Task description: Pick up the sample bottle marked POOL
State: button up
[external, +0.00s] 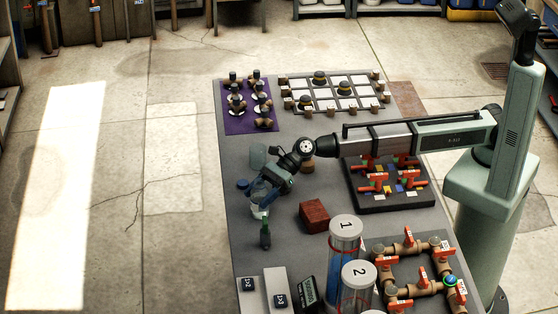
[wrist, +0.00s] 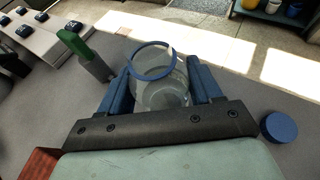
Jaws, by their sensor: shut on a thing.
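A clear bottle with a blue ring at its mouth (wrist: 160,96) stands between the two blue fingers of my gripper (wrist: 158,88) in the wrist view. My gripper (external: 264,198) is shut on it, with a finger on either side. In the external view the lower part of the clear bottle (external: 258,212) shows just below the fingers, near the table's left edge. I cannot read a POOL mark on it in either view. Whether it touches the table is hard to tell.
A green-topped item (external: 265,236) stands close to the bottle. A blue round cap (wrist: 280,127) lies right of my gripper in the wrist view. A grey-green cylinder (external: 258,156) stands behind my gripper. A reddish-brown block (external: 314,215) and two clear numbered tubes (external: 345,238) are nearby.

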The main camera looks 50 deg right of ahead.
jog(key=shift+c, duration=1.3)
jog(key=shift+r, duration=0.15)
